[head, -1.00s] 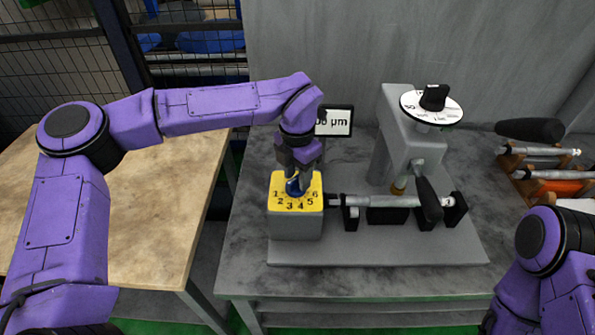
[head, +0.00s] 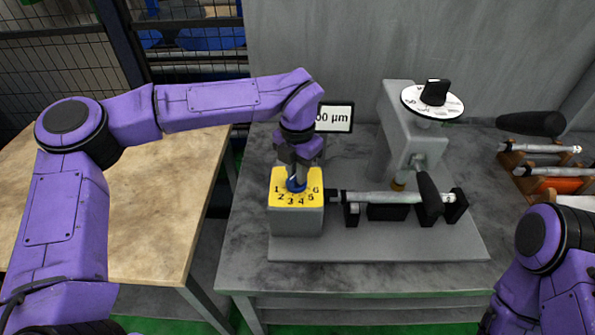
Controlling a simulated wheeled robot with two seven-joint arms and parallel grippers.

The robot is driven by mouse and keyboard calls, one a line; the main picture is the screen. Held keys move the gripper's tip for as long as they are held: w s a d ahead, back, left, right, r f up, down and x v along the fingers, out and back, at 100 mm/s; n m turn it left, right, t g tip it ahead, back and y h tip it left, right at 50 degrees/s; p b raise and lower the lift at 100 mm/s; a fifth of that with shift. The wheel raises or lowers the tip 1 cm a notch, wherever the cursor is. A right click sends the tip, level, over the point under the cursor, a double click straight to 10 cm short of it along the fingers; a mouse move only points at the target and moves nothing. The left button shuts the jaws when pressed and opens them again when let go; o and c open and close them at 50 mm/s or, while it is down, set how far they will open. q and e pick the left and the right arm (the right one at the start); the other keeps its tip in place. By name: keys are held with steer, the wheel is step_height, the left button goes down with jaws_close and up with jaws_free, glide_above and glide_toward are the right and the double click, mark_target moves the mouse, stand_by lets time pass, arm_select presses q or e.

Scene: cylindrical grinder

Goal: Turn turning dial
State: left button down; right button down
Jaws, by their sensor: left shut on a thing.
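The grinder (head: 402,145) has a grey column with a white disc and black knob (head: 434,93) on top. Only part of my right arm shows at the lower right, and its gripper is out of view.
A small display (head: 334,117) reading "00 µm" stands behind the yellow plate. A metal shaft (head: 390,197) lies across black supports to the right of the dial. A rack with shafts (head: 545,172) is at the far right. A wooden table (head: 150,215) at the left is bare.

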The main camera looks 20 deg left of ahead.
arm_select(q)
steer(key=shift+n+b, duration=0.8)
steer(key=shift+n, duration=1.2)
steer(key=shift+a, duration=0.1)
steer(key=c, duration=1.1)
jaws_free()
steer(key=shift+r+b, duration=0.55)
steer(key=shift+r, duration=4.75)
